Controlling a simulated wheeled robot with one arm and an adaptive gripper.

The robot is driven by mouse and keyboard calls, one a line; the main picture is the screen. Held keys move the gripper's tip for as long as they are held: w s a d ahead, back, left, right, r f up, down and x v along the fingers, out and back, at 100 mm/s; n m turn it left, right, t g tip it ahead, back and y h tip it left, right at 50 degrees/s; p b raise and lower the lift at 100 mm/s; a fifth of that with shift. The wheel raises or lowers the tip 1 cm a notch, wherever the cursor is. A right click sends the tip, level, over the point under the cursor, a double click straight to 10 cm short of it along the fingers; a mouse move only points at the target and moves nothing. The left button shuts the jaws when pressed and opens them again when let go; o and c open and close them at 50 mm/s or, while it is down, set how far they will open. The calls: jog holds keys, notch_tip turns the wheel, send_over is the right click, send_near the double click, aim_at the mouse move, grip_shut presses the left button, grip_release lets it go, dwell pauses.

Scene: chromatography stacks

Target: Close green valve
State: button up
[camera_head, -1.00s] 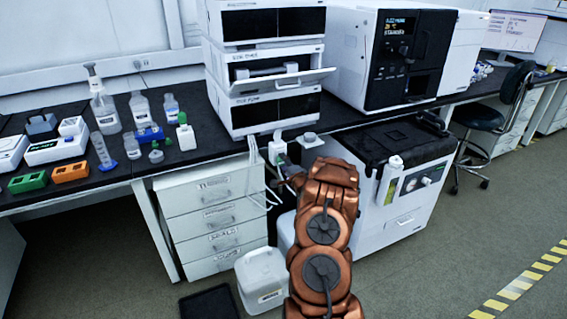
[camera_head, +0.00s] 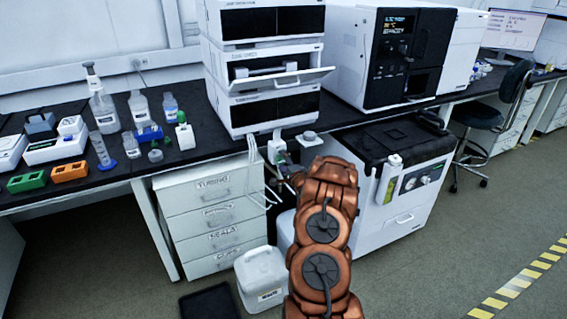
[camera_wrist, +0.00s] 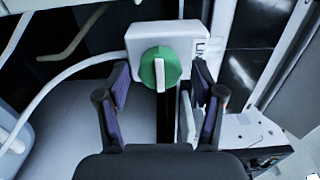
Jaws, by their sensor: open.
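The green valve (camera_wrist: 147,69) is a round green knob with a white handle bar standing upright in the wrist view. It sits on the front of a white box (camera_wrist: 198,33) with partly visible black lettering. My gripper (camera_wrist: 161,92) is open, with one finger to each side of the knob and slightly nearer the camera. The fingers look apart from the knob. In the head view the white box (camera_head: 277,148) is small at the bench's front edge, and my arm partly covers the area by it.
White tubing (camera_wrist: 62,78) runs into the box's left side. In the head view, a white drawer cabinet (camera_head: 212,212) stands left of my arm, and a white unit with a black top (camera_head: 405,205) stands right. A white jug (camera_head: 262,275) is on the floor.

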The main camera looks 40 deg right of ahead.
jog(key=shift+s, duration=0.1)
jog(key=v, duration=1.2)
dwell(0.8)
jog(key=w+a+r+n+g+y, duration=0.3)
jog(key=w+a+n+g, duration=0.25)
jog(key=a, duration=0.65)
jog(key=s+a+r+n+g, duration=0.2)
jog(key=s+a+n, duration=0.1)
jog(key=a, duration=0.4)
jog(key=s+a+r+n+g, duration=0.2)
jog(key=a+n, duration=0.1)
jog(key=a, duration=0.3)
jog(key=s+a+r+n+g+y, duration=0.1)
jog(key=s+a+r+n+g, duration=0.25)
jog(key=s+a, duration=0.7)
jog(key=s+a+r+n+g+y, duration=0.1)
jog(key=s+a+r+n+g, duration=0.25)
jog(key=s, duration=1.15)
jog(key=s+a+r+n+g+y, duration=0.1)
jog(key=s+a+r+n+g, duration=0.2)
jog(key=s+a, duration=0.85)
notch_tip(320, 180, up, 13)
jog(key=d+p, duration=0.2)
jog(key=p, duration=1.1)
jog(key=shift+s+f+t, duration=0.15)
jog(key=shift+t, duration=0.2)
